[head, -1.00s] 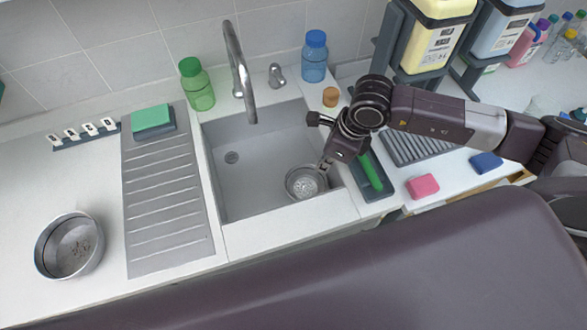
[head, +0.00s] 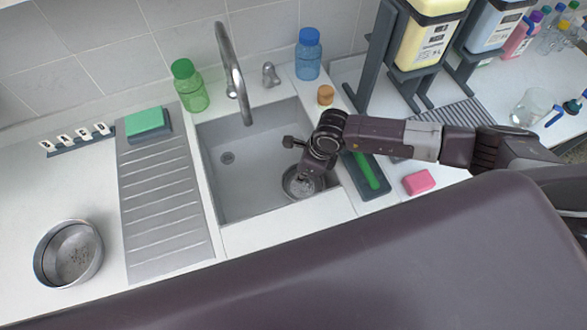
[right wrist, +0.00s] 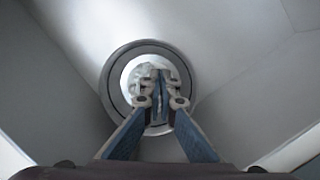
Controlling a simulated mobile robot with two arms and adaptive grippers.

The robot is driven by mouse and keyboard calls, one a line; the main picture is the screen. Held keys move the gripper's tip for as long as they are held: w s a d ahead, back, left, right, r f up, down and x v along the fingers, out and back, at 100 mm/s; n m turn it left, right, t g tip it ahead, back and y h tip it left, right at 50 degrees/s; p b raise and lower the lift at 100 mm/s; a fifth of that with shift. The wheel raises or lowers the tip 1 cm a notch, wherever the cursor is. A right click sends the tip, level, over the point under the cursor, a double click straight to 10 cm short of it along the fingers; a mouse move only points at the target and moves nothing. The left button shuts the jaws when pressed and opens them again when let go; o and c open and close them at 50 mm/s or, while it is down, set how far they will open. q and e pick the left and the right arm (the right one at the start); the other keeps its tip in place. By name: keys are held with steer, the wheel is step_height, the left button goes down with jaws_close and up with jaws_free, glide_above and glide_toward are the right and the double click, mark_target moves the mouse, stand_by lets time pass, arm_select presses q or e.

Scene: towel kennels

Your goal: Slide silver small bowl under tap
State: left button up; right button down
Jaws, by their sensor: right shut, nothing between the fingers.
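The silver small bowl (head: 291,187) stands upright in the near right corner of the grey sink (head: 248,200). The tap (head: 234,70) rises behind the sink and its spout hangs over the back part of the basin, behind and left of the bowl. My right gripper (head: 304,174) is over the bowl and hides part of it. In the right wrist view the shut fingers (right wrist: 159,84) are in front of the bowl (right wrist: 113,80), pointing at its inside. Nothing is between them; I cannot tell whether they touch the bowl. My left gripper is not in view.
A larger metal bowl (head: 42,257) holding small bits stands on the left counter. A ribbed drainboard (head: 165,215) with a green sponge (head: 146,121) lies left of the sink. Green (head: 190,90) and blue (head: 308,60) bottles stand behind. A tray with a green brush (head: 367,170) and a pink sponge (head: 419,182) lie right.

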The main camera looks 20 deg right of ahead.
steer(key=shift+w+a+p, duration=0.35)
steer(key=shift+w+a, duration=0.4)
steer(key=shift+a, duration=0.2)
steer(key=w+a+b, duration=0.3)
steer(key=a+b, duration=0.1)
steer(key=w+a+b, duration=0.2)
steer(key=a+b, duration=0.1)
steer(key=shift+w+a+f, duration=0.1)
steer(key=shift+w+f, duration=0.15)
steer(key=shift+w, duration=0.05)
steer(key=shift+w+a+r+b, duration=0.15)
steer(key=shift+w+a+b, duration=0.25)
steer(key=shift+a, duration=0.2)
steer(key=shift+r, duration=0.15)
